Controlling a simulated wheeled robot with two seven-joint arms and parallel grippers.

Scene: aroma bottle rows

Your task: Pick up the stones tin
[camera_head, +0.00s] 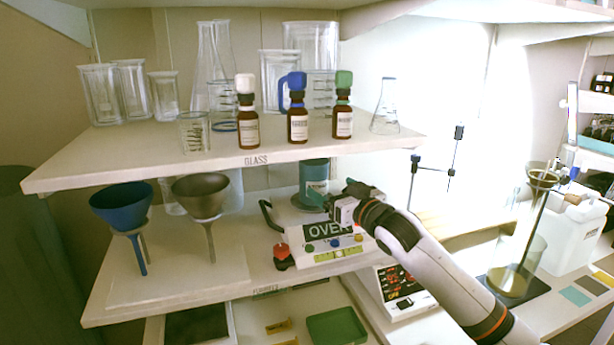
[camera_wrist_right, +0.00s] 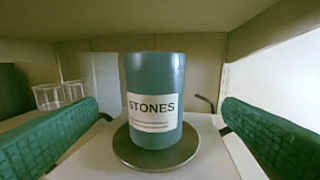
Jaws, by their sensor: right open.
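The stones tin (camera_head: 314,178) is a teal cylinder with a white label. It stands upright on a round grey plate (camera_head: 301,203) at the back of the middle shelf. In the right wrist view the tin (camera_wrist_right: 154,85) faces me with its "STONES" label readable, on the round plate (camera_wrist_right: 186,157). My right gripper (camera_head: 330,200) reaches in from the right, in front of the tin. In the wrist view its green fingers are wide apart (camera_wrist_right: 158,140), one on each side, with the tin between and beyond them, not touched. My left gripper is not in view.
The upper shelf (camera_head: 240,163) hangs over the tin, holding glassware and several brown bottles. An "OVEN" device (camera_head: 322,240) sits in front on the middle shelf (camera_head: 215,284). Blue (camera_head: 122,205) and brown (camera_head: 202,196) funnels stand left. Glass beakers (camera_wrist_right: 58,95) stand behind left in the wrist view.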

